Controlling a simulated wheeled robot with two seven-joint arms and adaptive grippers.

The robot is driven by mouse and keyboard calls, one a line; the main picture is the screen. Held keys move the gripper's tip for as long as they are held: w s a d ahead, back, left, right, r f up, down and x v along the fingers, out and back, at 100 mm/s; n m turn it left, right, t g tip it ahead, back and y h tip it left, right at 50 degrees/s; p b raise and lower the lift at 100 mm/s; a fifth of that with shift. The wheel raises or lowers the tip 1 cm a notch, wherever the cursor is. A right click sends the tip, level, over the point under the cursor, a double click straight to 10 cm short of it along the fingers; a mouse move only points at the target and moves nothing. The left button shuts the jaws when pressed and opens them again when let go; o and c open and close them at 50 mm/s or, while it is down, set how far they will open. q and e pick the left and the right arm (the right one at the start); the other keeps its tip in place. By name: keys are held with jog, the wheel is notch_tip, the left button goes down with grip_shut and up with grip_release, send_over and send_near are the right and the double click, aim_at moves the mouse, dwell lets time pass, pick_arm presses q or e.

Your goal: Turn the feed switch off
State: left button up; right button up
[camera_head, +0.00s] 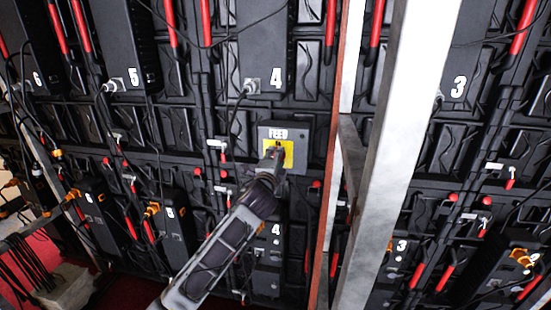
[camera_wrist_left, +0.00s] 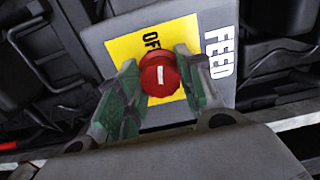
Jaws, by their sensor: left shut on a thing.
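The feed switch is a grey box (camera_head: 308,135) labelled FEED with a yellow plate (camera_head: 287,155), mounted on the back of the video wall in the head view. In the left wrist view the box's yellow plate (camera_wrist_left: 120,52) reads OF, with the rest of that word hidden. A round red knob (camera_wrist_left: 160,74) with a white mark sits on the plate. My left gripper (camera_head: 271,156) is at the switch, and in the left wrist view its green-padded fingers (camera_wrist_left: 158,82) are shut on the knob from both sides. My right gripper is not in view.
A pale metal post (camera_head: 398,150) and a thin red-edged upright (camera_head: 330,150) stand just right of the switch. Black numbered units, such as unit 4 (camera_head: 264,50), red handles and hanging cables surround it. A cable bundle (camera_head: 25,265) lies at lower left.

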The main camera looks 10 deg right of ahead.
pick_arm(q)
jog(key=shift+f+n, duration=0.15)
jog(key=shift+n, duration=1.35)
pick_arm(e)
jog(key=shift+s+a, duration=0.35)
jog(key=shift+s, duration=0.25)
pick_arm(q)
jog(key=o, duration=0.9)
jog(key=shift+o, duration=0.6)
jog(key=v, duration=1.2)
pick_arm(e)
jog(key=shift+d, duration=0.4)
pick_arm(q)
jog(key=shift+w, duration=0.1)
